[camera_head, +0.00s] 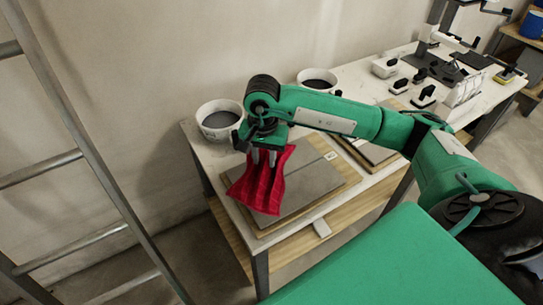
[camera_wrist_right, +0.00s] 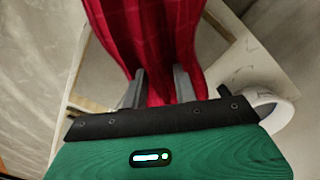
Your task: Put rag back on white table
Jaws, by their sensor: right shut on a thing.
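A red rag (camera_head: 261,184) hangs from my right gripper (camera_head: 264,157) in the head view, over the near left end of the white table (camera_head: 212,158). The right gripper is shut on the rag, with its fingers pointing down. The rag's lower end hangs in front of a grey tile; I cannot tell whether it touches. In the right wrist view the rag (camera_wrist_right: 150,45) is bunched between the two fingers (camera_wrist_right: 160,88) and fills the upper middle. My left gripper is not in view.
Grey tiles on wooden boards (camera_head: 318,180) lie on the table beside the rag. Two white buckets with dark contents, one at the left corner (camera_head: 219,120) and one farther back (camera_head: 317,80), stand behind. Small tools (camera_head: 424,97) lie farther right. A metal ladder (camera_head: 92,160) stands left.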

